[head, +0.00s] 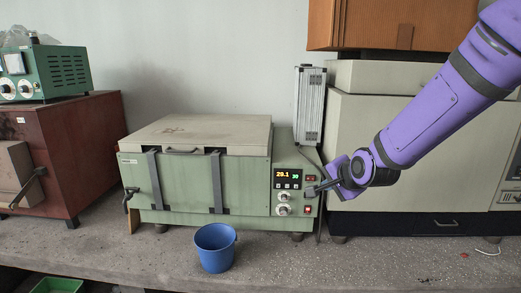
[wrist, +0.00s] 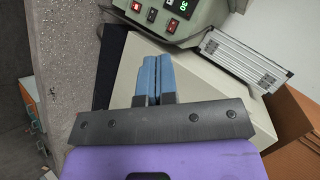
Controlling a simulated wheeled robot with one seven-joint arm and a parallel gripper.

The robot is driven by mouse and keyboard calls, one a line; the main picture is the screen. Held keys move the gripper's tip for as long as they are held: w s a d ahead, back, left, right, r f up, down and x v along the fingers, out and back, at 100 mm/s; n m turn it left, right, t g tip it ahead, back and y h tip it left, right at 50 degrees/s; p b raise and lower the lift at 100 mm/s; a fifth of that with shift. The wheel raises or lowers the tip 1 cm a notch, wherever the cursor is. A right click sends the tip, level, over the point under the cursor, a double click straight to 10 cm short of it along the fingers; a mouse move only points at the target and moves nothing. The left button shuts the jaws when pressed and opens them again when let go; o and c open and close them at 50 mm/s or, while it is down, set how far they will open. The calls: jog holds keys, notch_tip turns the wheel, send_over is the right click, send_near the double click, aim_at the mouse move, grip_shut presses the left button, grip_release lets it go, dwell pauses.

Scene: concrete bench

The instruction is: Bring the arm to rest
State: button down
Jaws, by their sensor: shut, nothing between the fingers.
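My purple arm reaches in from the upper right of the head view, with my gripper (head: 316,190) at its end, in front of the right side of the green machine's control panel (head: 291,180). In the wrist view my gripper (wrist: 153,62) shows two blue-grey fingers side by side, closed together with nothing between them. The green machine's panel with lit switches (wrist: 150,14) shows beyond the fingertips. I cannot tell whether the fingertips touch anything.
A blue bucket (head: 215,248) stands on the concrete bench (head: 330,270) before the green machine (head: 185,180). A beige cabinet (head: 350,150) stands right, a silver finned box (head: 309,105) behind, and a dark red oven (head: 85,150) left. The front right bench is mostly clear.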

jog(key=s+d+r+n+g+h, duration=0.1)
jog(key=s+d+r+n, duration=0.2)
jog(key=s, duration=0.7)
jog(key=s+d+r+n+g+h, duration=0.1)
jog(key=s+d+r+n, duration=0.3)
jog(key=s, duration=0.6)
jog(key=s+d+r+n+g+h, duration=0.1)
jog(key=s+d+r+n+g, duration=0.2)
jog(key=s, duration=0.8)
notch_tip(320, 180, up, 2)
jog(key=shift+d+r, duration=0.2)
jog(key=shift+d, duration=0.85)
